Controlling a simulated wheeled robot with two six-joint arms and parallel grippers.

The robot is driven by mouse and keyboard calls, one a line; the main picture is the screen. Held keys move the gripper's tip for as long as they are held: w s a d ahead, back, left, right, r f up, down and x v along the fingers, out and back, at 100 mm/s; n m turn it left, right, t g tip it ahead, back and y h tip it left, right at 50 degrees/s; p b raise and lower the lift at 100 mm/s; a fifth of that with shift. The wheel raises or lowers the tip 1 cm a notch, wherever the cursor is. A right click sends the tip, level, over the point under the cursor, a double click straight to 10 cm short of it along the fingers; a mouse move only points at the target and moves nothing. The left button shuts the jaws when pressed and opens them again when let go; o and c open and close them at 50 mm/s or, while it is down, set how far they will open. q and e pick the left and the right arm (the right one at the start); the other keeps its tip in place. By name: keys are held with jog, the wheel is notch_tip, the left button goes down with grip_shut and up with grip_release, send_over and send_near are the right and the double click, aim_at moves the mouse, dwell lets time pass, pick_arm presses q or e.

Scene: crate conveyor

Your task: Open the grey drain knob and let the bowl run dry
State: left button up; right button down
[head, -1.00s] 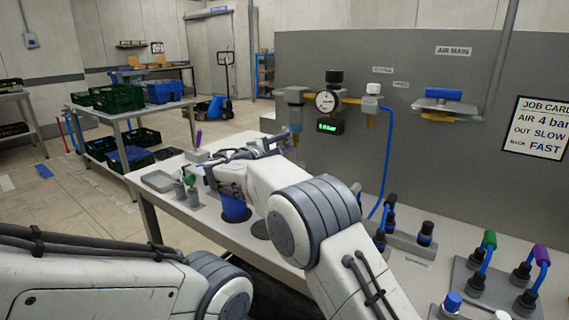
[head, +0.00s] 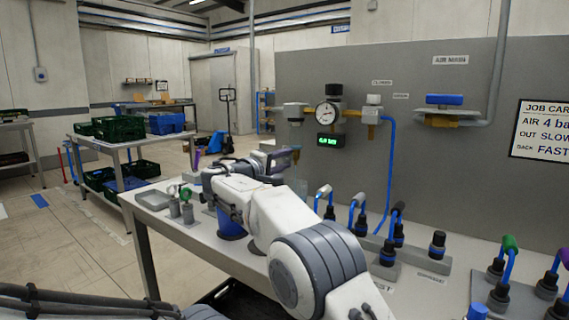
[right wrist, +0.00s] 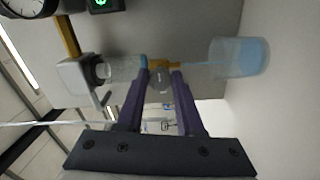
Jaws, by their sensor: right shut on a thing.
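The clear filter bowl (head: 295,134) hangs under its grey head at the left of the wall panel. In the right wrist view, turned on its side, the bowl (right wrist: 118,68) shows a little blue water at its lower end. The grey drain knob (right wrist: 160,80) sits below it. My right gripper (right wrist: 158,80) is shut on the knob, one purple finger on each side. A thin bluish streak runs from the knob into a clear cup (right wrist: 228,58) partly filled with blue water. In the head view my right gripper (head: 283,160) is at the bowl's underside. My left gripper is out of view.
A pressure gauge (head: 328,115) and green display (head: 330,140) are beside the bowl. A blue cup (head: 231,222) and two small grey holders stand on the bench, left of my arm. Fittings with blue hoses stand at the right. A job card (head: 543,130) hangs on the panel.

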jog(key=shift+f, duration=0.15)
jog(key=c, duration=0.5)
grip_release()
jog(key=shift+c, duration=0.2)
jog(key=v, duration=1)
jog(key=shift+s+a, duration=0.15)
jog(key=shift+s, duration=0.1)
